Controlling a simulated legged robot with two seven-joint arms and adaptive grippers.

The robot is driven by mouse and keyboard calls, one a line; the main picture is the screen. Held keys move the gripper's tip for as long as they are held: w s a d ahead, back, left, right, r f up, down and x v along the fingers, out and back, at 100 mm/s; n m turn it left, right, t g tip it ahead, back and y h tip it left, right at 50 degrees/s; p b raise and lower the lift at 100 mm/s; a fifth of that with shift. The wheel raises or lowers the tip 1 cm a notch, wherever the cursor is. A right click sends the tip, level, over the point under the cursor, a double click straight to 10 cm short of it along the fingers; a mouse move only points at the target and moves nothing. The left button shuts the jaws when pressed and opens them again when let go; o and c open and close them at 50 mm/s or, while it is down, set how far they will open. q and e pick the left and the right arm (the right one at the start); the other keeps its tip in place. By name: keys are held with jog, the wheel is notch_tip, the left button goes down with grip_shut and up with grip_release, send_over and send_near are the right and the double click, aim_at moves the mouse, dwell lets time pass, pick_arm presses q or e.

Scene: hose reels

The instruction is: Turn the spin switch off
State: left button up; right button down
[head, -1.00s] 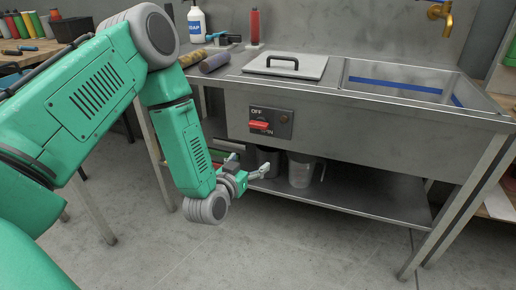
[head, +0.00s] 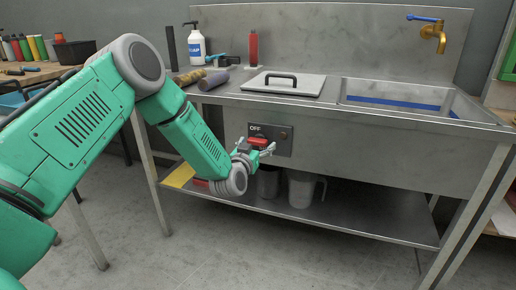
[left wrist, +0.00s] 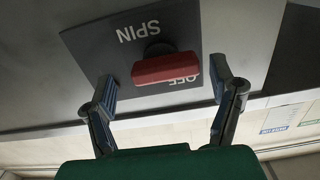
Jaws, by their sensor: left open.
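The spin switch (head: 257,141) is a red bar handle on a dark panel (head: 285,147) on the front of the steel sink bench. The panel reads OFF at the top; the lower SPIN label is hidden in the head view by my gripper. My left gripper (head: 258,149) is open just in front of the handle. In the left wrist view the panel (left wrist: 105,45) appears upside down, and the red handle (left wrist: 165,69) lies roughly level between the two spread fingers (left wrist: 163,78), partly covering OFF. I see no clear finger contact. My right gripper is not in view.
The steel bench (head: 390,150) has a handled lid (head: 300,88), a basin and a brass tap (head: 434,38). Pots and a jug (head: 301,190) sit on the lower shelf beneath the panel.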

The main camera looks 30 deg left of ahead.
pick_arm(q)
jog(key=shift+w+a+f, duration=0.2)
jog(key=shift+a+f, duration=0.05)
jog(key=shift+a, duration=0.5)
jog(key=shift+d, duration=0.15)
jog(key=shift+d+r, duration=0.2)
jog(key=shift+d, duration=0.25)
jog(key=c, duration=1.2)
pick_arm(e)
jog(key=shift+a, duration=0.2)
pick_arm(q)
jog(key=shift+a, duration=0.1)
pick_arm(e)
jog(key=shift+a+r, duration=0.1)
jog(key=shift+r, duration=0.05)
